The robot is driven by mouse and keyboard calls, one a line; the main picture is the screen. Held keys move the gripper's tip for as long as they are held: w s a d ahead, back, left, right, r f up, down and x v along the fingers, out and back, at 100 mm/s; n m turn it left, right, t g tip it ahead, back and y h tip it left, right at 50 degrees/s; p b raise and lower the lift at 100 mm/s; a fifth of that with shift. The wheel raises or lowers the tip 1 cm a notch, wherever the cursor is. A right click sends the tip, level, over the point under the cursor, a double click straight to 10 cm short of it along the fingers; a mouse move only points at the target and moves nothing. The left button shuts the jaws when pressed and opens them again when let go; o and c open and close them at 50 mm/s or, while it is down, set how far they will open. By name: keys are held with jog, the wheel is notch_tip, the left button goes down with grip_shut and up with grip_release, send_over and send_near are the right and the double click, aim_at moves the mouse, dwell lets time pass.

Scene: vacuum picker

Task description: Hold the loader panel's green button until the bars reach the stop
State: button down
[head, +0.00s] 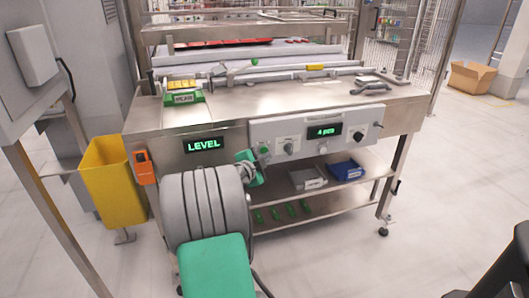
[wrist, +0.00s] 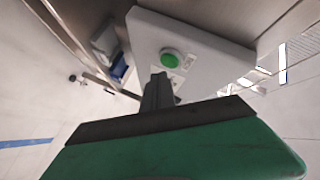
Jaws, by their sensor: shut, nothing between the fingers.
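The loader panel (head: 300,137) is a pale grey box on the front of the steel bench. Its green button (head: 264,150) is at the left end, close by my gripper. In the head view my gripper (head: 262,160) is partly hidden by my own arm. Long grey bars (head: 230,76) lie across the back of the bench; I cannot tell the stop.
A lit display (head: 326,132) on the panel reads "4 pcs", with knobs beside it; a "LEVEL" display (head: 203,145) is at left. A yellow bin (head: 108,180) hangs at left. Grey (head: 308,179) and blue (head: 345,170) trays sit on the shelf below.

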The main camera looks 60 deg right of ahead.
jog(key=s+a+b, duration=0.1)
jog(key=s+a, duration=0.2)
jog(key=shift+s+a, duration=0.3)
dwell(0.3)
